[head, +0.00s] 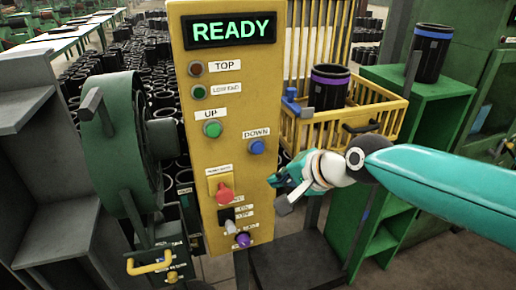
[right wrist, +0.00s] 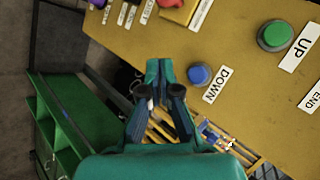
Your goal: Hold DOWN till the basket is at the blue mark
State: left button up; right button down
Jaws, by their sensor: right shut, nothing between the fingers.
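The yellow control panel (head: 230,110) stands in front of me with a lit READY display (head: 232,30). The blue DOWN button (head: 256,147) sits on its right side; it also shows in the right wrist view (right wrist: 200,75). My right gripper (head: 281,190) is shut and empty, below and to the right of that button in the head view. In the right wrist view its fingertips (right wrist: 159,72) are beside the button, apart from it. The yellow basket (head: 385,113) behind the panel holds a black sleeve with a purple band (head: 329,86). A blue piece (head: 291,100) is at the basket's left side; whether it is the mark, I cannot tell.
The panel also carries a green UP button (head: 212,129), a red mushroom button (head: 224,193) and a purple knob (head: 242,239). A green cabinet (head: 425,85) with a blue-banded sleeve (head: 431,52) stands at the right. A green wheel (head: 118,145) is at the left.

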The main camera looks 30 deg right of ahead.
aim_at(258, 148)
jog(key=shift+w, duration=0.1)
jog(key=shift+w+d+p, duration=0.2)
jog(key=shift+w+d, duration=0.15)
jog(key=shift+w, duration=1.05)
jog(key=shift+w+d+p, duration=0.2)
jog(key=shift+w+d, duration=0.15)
jog(key=shift+w, duration=1.05)
jog(key=shift+w+d+p, duration=0.2)
jog(key=shift+w+d, duration=0.15)
jog(key=shift+w, duration=1.05)
jog(key=shift+w, duration=0.15)
jog(key=shift+w+d, duration=0.1)
jog(key=shift+w, duration=0.15)
